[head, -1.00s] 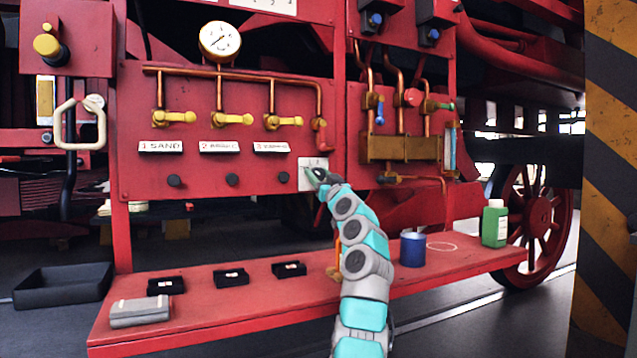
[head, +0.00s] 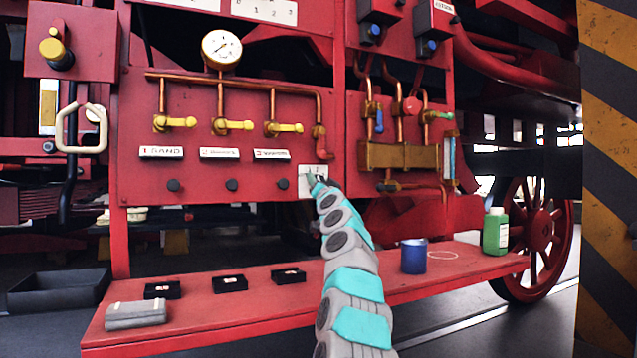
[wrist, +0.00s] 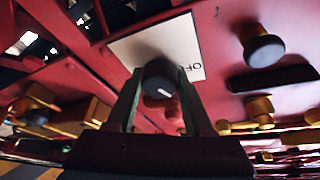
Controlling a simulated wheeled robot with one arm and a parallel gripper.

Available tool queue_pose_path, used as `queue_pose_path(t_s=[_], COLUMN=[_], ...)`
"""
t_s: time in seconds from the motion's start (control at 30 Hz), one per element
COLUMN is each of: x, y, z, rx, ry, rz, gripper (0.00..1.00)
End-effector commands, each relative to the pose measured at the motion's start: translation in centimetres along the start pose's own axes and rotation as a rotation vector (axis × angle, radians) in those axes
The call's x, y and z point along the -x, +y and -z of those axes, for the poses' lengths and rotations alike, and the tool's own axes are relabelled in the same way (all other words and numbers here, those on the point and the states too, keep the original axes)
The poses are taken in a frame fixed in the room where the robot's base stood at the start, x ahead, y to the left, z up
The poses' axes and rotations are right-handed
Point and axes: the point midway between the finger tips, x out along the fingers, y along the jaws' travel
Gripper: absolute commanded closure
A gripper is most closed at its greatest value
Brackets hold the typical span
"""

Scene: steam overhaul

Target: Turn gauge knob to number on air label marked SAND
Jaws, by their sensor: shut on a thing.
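The SAND air label (head: 162,152) reads "1 SAND" and is the leftmost of three white labels on the red panel. The gauge knob (wrist: 163,80) is a dark round knob with a short white pointer mark. It sits in front of a white plate (head: 313,182) at the panel's lower right, which also shows in the wrist view (wrist: 185,38). My gripper (wrist: 160,85) is shut on the knob, one finger on each side. In the head view my gripper (head: 315,182) hides the knob and part of the plate; the plate's numbers are too small to read fully.
A round pressure gauge (head: 222,49) sits above copper pipes with several yellow valve handles. Small black knobs (head: 232,185) sit under the labels. The red ledge (head: 240,305) below holds black blocks, a grey box, a blue tin (head: 413,256) and a green bottle (head: 495,232).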

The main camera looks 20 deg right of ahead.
Motion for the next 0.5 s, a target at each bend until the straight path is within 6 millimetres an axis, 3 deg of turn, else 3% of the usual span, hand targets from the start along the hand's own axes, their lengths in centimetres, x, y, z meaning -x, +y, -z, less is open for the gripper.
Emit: queue_pose_path(t_s=[0.5], x=[0.02], y=[0.17], z=[0.15], rx=[-0.046], ry=[0.001], rz=[-0.021], gripper=[1.0])
